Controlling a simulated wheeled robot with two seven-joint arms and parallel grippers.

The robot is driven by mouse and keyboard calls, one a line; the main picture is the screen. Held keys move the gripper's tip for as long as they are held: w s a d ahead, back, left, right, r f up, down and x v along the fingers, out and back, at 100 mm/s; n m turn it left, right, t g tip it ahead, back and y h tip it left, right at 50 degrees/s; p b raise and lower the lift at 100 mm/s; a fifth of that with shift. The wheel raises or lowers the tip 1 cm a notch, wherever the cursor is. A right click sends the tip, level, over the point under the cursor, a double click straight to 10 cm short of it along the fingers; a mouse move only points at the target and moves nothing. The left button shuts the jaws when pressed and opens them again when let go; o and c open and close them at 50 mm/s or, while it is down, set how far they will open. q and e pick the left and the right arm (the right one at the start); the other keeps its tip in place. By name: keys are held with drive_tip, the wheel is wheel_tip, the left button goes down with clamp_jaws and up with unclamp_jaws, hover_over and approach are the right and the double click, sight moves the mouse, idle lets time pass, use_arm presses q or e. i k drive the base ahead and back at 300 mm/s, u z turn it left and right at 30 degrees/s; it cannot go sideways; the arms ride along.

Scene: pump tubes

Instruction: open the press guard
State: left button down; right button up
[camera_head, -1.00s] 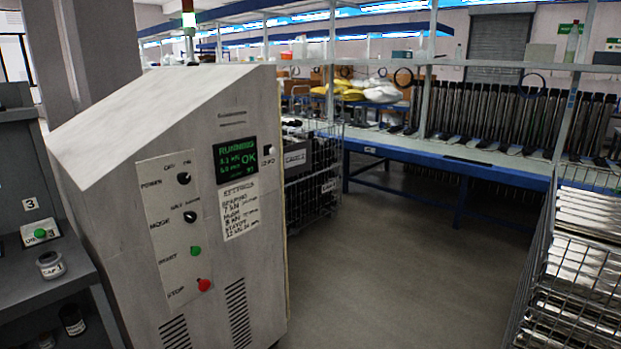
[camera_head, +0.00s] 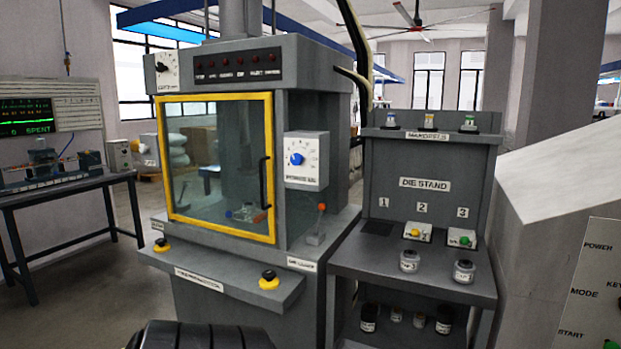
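The press guard (camera_head: 272,118) is a clear panel in a yellow frame on the front of the grey press (camera_head: 320,110). It looks shut, with its frame flat against the front opening. A dark upright handle (camera_head: 263,183) is on the right side of the guard. Through the panel I see a small coloured die-like piece (camera_head: 243,213) on the press bed. Neither of my grippers is in view, so I cannot see whether they are open or shut.
A ledge with two yellow-ringed buttons (camera_head: 268,280) juts out below the guard. A dial box (camera_head: 306,160) and an orange-tipped lever (camera_head: 320,222) are to its right. The die stand (camera_head: 424,165) is further right, and a bench (camera_head: 60,188) is at left.

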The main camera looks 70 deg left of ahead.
sight(267, 96)
drive_tip(key=u, duration=3)
